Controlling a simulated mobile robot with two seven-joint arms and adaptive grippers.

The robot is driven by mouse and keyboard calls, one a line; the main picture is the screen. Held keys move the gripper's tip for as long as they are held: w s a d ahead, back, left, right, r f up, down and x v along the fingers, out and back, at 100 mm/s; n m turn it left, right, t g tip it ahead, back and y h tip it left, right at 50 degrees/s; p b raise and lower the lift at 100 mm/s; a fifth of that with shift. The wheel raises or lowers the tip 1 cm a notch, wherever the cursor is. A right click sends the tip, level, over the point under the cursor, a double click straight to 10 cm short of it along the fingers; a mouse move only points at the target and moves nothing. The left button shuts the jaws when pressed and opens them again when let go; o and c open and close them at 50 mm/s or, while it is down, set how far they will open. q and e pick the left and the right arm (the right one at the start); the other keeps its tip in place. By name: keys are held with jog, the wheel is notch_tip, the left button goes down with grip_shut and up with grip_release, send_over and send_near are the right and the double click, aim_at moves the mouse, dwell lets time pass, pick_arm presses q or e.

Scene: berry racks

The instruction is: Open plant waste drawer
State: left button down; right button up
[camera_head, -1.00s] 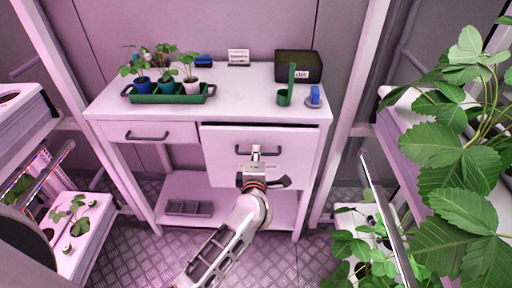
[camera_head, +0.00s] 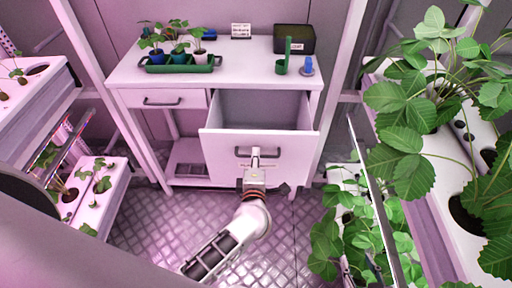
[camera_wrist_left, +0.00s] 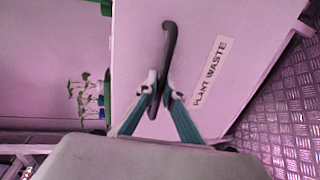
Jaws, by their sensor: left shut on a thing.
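The plant waste drawer (camera_head: 222,145) is the large right-hand drawer of the white table, pulled well out with its empty-looking inside showing. Its dark handle (camera_head: 273,153) is on the front. My left gripper (camera_head: 255,153) is at the handle. In the left wrist view, both fingers of my left gripper (camera_wrist_left: 159,96) are closed around the lower part of the handle (camera_wrist_left: 168,42), beside the "PLANT WASTE" label (camera_wrist_left: 210,70). My right gripper is not in view.
On the table top (camera_head: 235,68) stand a green tray of potted seedlings (camera_head: 180,68), a green cup (camera_head: 282,67), a blue-topped item (camera_head: 308,67) and a black box (camera_head: 294,39). A smaller drawer (camera_head: 190,98) is shut. Plant racks flank both sides; metal floor (camera_head: 150,225) lies between.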

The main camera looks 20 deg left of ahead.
pick_arm(q)
jog(key=shift+s, duration=0.2)
pick_arm(e)
jog(key=shift+s+f, duration=0.4)
pick_arm(q)
jog(key=c, duration=2.5)
grip_release()
pick_arm(e)
jog(key=shift+r, duration=0.15)
